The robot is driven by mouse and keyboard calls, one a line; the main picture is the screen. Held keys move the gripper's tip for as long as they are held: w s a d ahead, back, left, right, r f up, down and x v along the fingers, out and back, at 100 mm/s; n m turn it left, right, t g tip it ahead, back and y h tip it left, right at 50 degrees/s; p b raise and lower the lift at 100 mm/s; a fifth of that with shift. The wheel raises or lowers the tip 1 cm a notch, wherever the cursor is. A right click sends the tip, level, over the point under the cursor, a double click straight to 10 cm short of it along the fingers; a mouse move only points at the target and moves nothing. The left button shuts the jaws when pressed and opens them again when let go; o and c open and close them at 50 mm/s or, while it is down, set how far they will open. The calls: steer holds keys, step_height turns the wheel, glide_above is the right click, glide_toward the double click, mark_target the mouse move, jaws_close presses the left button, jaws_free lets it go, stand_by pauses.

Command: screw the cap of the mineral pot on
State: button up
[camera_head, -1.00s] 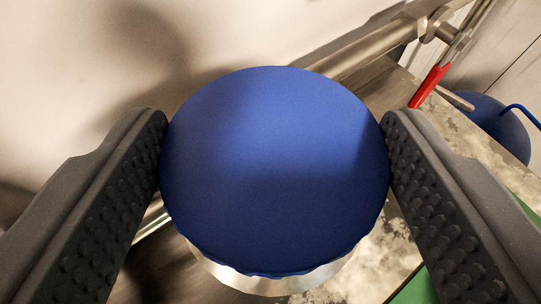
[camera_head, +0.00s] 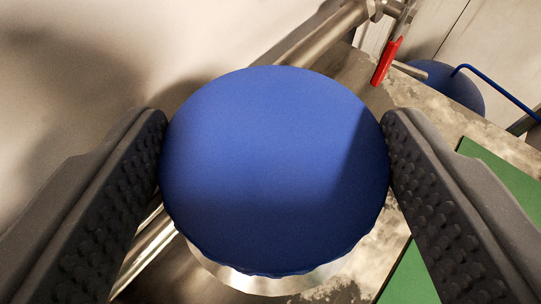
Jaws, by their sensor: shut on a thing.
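A round blue cap (camera_head: 275,170) fills the middle of the view, seen from above. My gripper (camera_head: 275,160) is shut on it, with one dark ridged finger touching its left side and the other its right side. Below the cap's lower edge shows a shiny metal rim (camera_head: 262,283), probably the mineral pot. The rest of the pot is hidden under the cap. I cannot tell how far the cap sits down on it.
A metal pipe (camera_head: 318,38) runs diagonally behind the cap. A red valve handle (camera_head: 386,62) and a blue round vessel (camera_head: 446,86) with a blue tube stand at the upper right. A stained surface (camera_head: 425,118) and a green panel (camera_head: 500,180) lie at right. A pale wall is at left.

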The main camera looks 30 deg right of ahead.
steer(key=o, duration=1.5)
